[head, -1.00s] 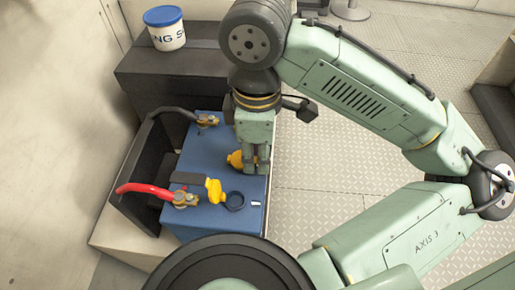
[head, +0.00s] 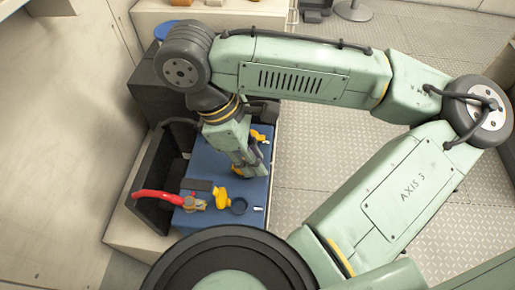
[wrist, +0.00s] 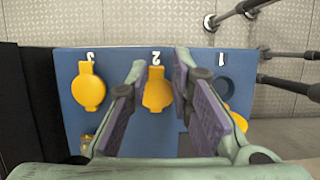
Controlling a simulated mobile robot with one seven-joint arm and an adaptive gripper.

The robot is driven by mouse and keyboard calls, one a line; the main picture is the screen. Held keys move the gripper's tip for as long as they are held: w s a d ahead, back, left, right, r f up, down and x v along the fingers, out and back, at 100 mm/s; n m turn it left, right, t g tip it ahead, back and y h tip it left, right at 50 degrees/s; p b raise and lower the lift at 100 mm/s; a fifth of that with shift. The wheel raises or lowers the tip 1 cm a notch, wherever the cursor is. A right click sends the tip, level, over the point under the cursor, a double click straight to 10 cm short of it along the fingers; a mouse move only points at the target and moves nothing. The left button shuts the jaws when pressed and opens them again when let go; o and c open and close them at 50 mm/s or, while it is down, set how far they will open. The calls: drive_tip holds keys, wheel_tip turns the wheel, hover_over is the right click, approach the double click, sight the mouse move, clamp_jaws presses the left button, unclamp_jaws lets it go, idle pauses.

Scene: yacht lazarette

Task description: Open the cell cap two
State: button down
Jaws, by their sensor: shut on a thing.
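Cell cap two (wrist: 157,92) is yellow, below the printed "2" on the blue battery (wrist: 155,62) in the wrist view. My gripper (wrist: 158,75) is shut on cap two, one finger on either side of it. I cannot tell whether the cap has lifted. In the head view my gripper (head: 249,170) reaches down at a slant onto the battery (head: 200,162), and partly hides cap two (head: 237,170). Cap three (wrist: 88,90) lies flat over its cell. Cap one (head: 222,197) is swung back beside its dark open hole (head: 239,206).
A red cable (head: 155,196) with a terminal clamp (head: 193,203) stands close to cap one. A black panel (head: 155,175) is at the battery's left and a dark box (head: 150,100) behind it. Open patterned floor (head: 310,150) lies to the right.

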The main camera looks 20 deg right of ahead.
drive_tip(key=h+p, duration=0.1)
drive_tip(key=w+a+r+g+h+p, duration=0.1)
drive_tip(key=h+p, duration=0.1)
drive_tip(key=a+r+h+p, duration=0.1)
drive_tip(key=shift+w+p, duration=0.25)
drive_tip(key=shift+p, duration=0.1)
drive_tip(key=h+p, duration=0.1)
drive_tip(key=a+g+h+p, duration=0.1)
drive_tip(key=h, duration=0.1)
drive_tip(key=shift+w+a+r+g+p, duration=0.1)
drive_tip(key=shift+w+a+g+p, duration=0.15)
drive_tip(key=shift+g+p, duration=0.1)
drive_tip(key=h+p, duration=0.1)
drive_tip(key=a+g+h+p, duration=0.1)
drive_tip(key=p, duration=0.1)
drive_tip(key=shift+w+a, duration=0.1)
drive_tip(key=shift+w, duration=0.15)
drive_tip(key=shift+w+a+f+g+h+p, duration=0.2)
drive_tip(key=shift+a+g+h+p, duration=0.2)
drive_tip(key=shift+h+p, duration=0.7)
drive_tip(key=shift+w+a+f+h+p, duration=0.15)
drive_tip(key=shift+a+f+h+p, duration=0.15)
drive_tip(key=shift+h+p, duration=0.3)
